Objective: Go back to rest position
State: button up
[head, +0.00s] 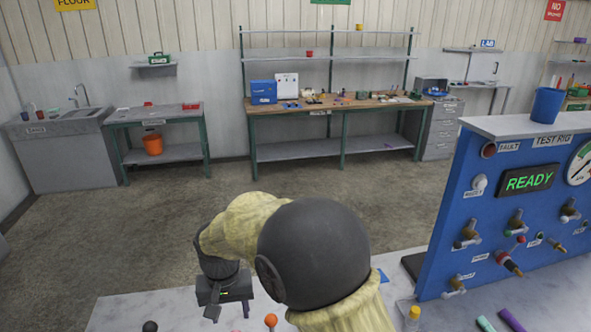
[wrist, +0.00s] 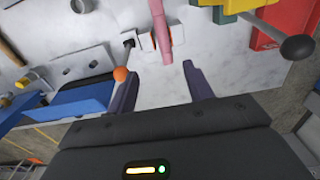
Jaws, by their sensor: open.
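My gripper (head: 229,311) hangs low over the pale worktop in the head view, at the end of my cream-sleeved arm, which hides part of the bench. In the wrist view my gripper (wrist: 160,90) has two dark purple fingers spread apart with nothing between their tips. A pink bar-like piece (wrist: 162,35) lies beyond the fingers, apart from them. An orange ball knob (wrist: 121,74) on a rod is close beside the left finger; whether they touch is unclear.
A blue test rig panel (head: 450,220) with valves stands at right, its display reading READY. Teal (head: 486,324) and purple (head: 511,319) pieces lie before it. The wrist view shows a black ball knob (wrist: 297,47) and a red block (wrist: 268,28). Open floor (head: 120,230) lies behind.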

jog(key=w+d+r+m, duration=0.1)
jog(key=w+d, duration=0.1)
jog(key=d, duration=0.9)
jog(key=s+d+m+t, duration=0.1)
jog(key=s+d, duration=0.3)
jog(key=d, duration=0.7)
jog(key=s+d+m+t, duration=0.1)
jog(key=s+d, duration=0.3)
jog(key=d, duration=0.8)
jog(key=shift+s+t, duration=0.3)
jog(key=shift+s, duration=0.1)
jog(key=shift+r, duration=0.1)
